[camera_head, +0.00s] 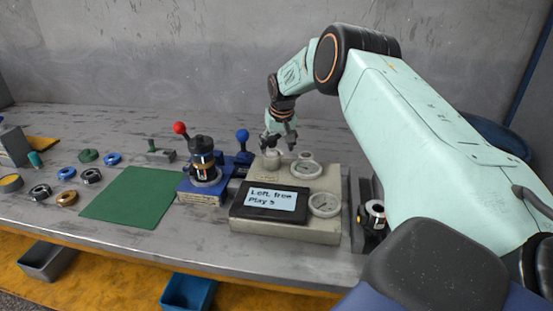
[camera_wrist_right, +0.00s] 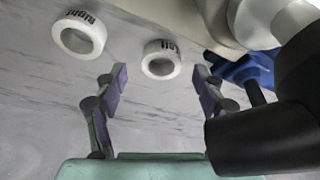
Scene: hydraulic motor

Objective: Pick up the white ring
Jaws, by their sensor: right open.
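Two white rings show in the right wrist view. One white ring (camera_wrist_right: 161,59) with dark lettering that seems to read "Left" lies on the grey streaked tabletop, just beyond the gap between my fingertips. The other white ring (camera_wrist_right: 79,35), lettered "Right", lies farther off to the left. My right gripper (camera_wrist_right: 160,80) is open, with its two purple-padded fingers apart and nothing between them. In the head view my right gripper (camera_head: 278,138) hangs pointing down above the back of the beige gauge box; I cannot make out the rings there. My left gripper is not in view.
The beige box (camera_head: 285,230) carries gauges and a display reading "Left, free Play 5". Left of it stand a blue-based device (camera_head: 203,185) and a red-knobbed lever (camera_head: 181,129). A green mat (camera_head: 130,198) and several small rings lie farther left. In the wrist view, a dark cylinder (camera_wrist_right: 255,140) is close on the right.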

